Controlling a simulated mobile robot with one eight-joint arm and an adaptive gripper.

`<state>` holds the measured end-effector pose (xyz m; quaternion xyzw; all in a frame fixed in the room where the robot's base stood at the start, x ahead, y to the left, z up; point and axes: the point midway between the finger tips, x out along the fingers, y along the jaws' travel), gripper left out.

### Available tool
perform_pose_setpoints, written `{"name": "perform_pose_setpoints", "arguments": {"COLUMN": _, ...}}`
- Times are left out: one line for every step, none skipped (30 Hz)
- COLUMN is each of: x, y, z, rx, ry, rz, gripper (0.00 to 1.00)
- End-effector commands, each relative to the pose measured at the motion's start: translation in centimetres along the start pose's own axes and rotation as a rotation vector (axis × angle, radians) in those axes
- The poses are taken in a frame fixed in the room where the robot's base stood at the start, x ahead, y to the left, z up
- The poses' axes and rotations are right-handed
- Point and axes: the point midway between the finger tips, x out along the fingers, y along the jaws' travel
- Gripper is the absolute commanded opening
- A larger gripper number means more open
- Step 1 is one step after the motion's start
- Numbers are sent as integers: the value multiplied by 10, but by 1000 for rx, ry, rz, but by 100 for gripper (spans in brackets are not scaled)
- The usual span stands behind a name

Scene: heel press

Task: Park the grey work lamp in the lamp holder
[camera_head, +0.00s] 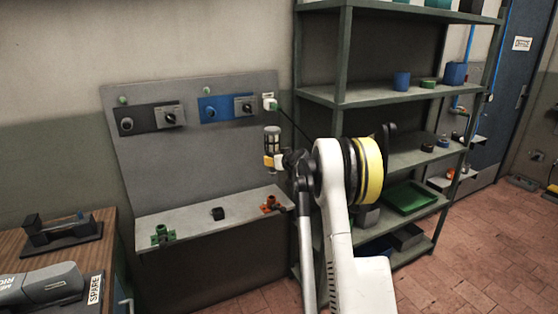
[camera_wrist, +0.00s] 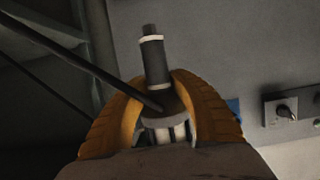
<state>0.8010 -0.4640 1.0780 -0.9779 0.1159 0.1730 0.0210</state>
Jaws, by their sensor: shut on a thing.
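The grey work lamp (camera_head: 272,137), with a dark cap and a pale body, stands about upright in my gripper (camera_head: 274,162), in front of the grey panel and above its ledge. In the wrist view the lamp (camera_wrist: 153,62) sits between the two orange fingers, which are shut on it. The ledge bears a green bracket (camera_head: 162,236) at the left, a small black piece (camera_head: 217,213) in the middle and an orange-brown bracket (camera_head: 270,203) at the right. I cannot tell which of these is the lamp holder.
The panel (camera_head: 200,160) carries a black switch box (camera_head: 149,118) and a blue one (camera_head: 227,107). A dark cable (camera_wrist: 75,55) crosses the wrist view to the lamp. A metal shelf unit (camera_head: 343,60) stands close at right, a wooden bench (camera_head: 100,235) at left.

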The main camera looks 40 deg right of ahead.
Motion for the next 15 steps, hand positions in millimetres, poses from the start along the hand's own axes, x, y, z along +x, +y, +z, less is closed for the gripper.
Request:
{"name": "perform_pose_setpoints", "arguments": {"x": 2, "y": -4, "z": -1, "rx": -1, "ry": 0, "rz": 0, "gripper": 0}}
{"name": "perform_pose_setpoints", "arguments": {"x": 2, "y": -7, "z": -1, "rx": -2, "ry": 0, "rz": 0, "gripper": 0}}
{"name": "perform_pose_setpoints", "arguments": {"x": 4, "y": -10, "z": -2, "rx": -2, "ry": 0, "rz": 0, "gripper": 0}}
{"name": "perform_pose_setpoints", "arguments": {"x": 4, "y": -12, "z": -2, "rx": -1, "ry": 0, "rz": -1, "gripper": 0}}
{"name": "perform_pose_setpoints", "arguments": {"x": 5, "y": -15, "z": -2, "rx": -1, "ry": 0, "rz": -1, "gripper": 0}}
{"name": "perform_pose_setpoints", "arguments": {"x": 7, "y": -19, "z": -3, "rx": -1, "ry": 0, "rz": -2, "gripper": 0}}
{"name": "perform_pose_setpoints", "arguments": {"x": 8, "y": -21, "z": -3, "rx": -2, "ry": 0, "rz": -1, "gripper": 0}}
{"name": "perform_pose_setpoints", "arguments": {"x": 9, "y": -23, "z": -3, "rx": -2, "ry": 0, "rz": -1, "gripper": 0}}
{"name": "perform_pose_setpoints", "arguments": {"x": 10, "y": -26, "z": -4, "rx": -1, "ry": 0, "rz": 0, "gripper": 0}}
{"name": "perform_pose_setpoints", "arguments": {"x": 11, "y": -28, "z": -4, "rx": -1, "ry": 0, "rz": 0, "gripper": 0}}
{"name": "perform_pose_setpoints", "arguments": {"x": 12, "y": -31, "z": -4, "rx": -1, "ry": 1, "rz": 0, "gripper": 0}}
{"name": "perform_pose_setpoints", "arguments": {"x": 13, "y": -34, "z": -5, "rx": -1, "ry": 1, "rz": 0, "gripper": 0}}
{"name": "perform_pose_setpoints", "arguments": {"x": 14, "y": -37, "z": -5, "rx": -2, "ry": 0, "rz": -1, "gripper": 0}}
{"name": "perform_pose_setpoints", "arguments": {"x": 15, "y": -40, "z": -6, "rx": -2, "ry": 0, "rz": -1, "gripper": 0}}
{"name": "perform_pose_setpoints", "arguments": {"x": 16, "y": -43, "z": -6, "rx": -1, "ry": 0, "rz": -1, "gripper": 0}}
